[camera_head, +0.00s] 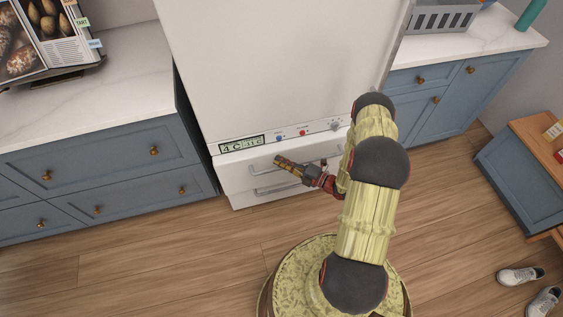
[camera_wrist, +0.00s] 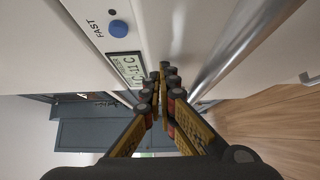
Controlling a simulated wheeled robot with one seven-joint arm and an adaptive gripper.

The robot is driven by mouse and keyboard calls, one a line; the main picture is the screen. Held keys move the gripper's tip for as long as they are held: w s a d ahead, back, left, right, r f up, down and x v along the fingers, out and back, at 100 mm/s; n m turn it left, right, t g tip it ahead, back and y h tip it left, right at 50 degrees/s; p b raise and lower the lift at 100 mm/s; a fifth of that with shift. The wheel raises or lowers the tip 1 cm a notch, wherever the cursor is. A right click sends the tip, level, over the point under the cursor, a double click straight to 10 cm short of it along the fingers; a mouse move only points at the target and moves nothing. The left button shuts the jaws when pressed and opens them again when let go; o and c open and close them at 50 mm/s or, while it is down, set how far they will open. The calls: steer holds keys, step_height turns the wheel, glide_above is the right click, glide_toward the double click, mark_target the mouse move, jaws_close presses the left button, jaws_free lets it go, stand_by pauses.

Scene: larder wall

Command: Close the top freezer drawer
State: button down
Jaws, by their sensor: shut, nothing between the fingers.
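The white freezer (camera_head: 285,60) stands between the blue cabinets. Below its control strip is the top freezer drawer (camera_head: 233,172), a white front with a bar handle (camera_head: 262,166). It looks nearly flush with the body, but I cannot tell whether a small gap remains. My gripper (camera_head: 278,160) is in front of this drawer, partly over its handle. In the wrist view my gripper's fingertips (camera_wrist: 167,75) are together with nothing between them, close to the white front. The silvery handle bar (camera_wrist: 240,45) runs to their right. My arm hides the drawer's right part.
The control strip has a digital display (camera_head: 241,144), a blue button (camera_head: 280,139) and a red one. A lower drawer handle (camera_head: 275,188) shows below. Blue drawers (camera_head: 100,180) stand left, blue cabinets (camera_head: 430,100) right. Shoes (camera_head: 521,275) lie on the wooden floor at lower right.

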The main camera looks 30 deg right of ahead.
mark_target(282, 153)
steer(key=w, duration=0.2)
steer(key=w+d, duration=0.1)
steer(key=w, duration=0.1)
steer(key=shift+w+b, duration=0.15)
steer(key=shift+b, duration=0.15)
steer(key=shift+w+d, duration=0.1)
steer(key=shift+w, duration=0.05)
steer(key=shift+r, duration=0.1)
steer(key=s+p, duration=0.1)
steer(key=s, duration=0.4)
steer(key=shift+s+a, duration=0.1)
steer(key=shift+a, duration=0.1)
steer(key=p+v, duration=0.2)
steer(key=v, duration=0.6)
steer(key=shift+s+d+f, duration=0.15)
steer(key=shift+s+f, duration=0.05)
steer(key=shift+s, duration=0.15)
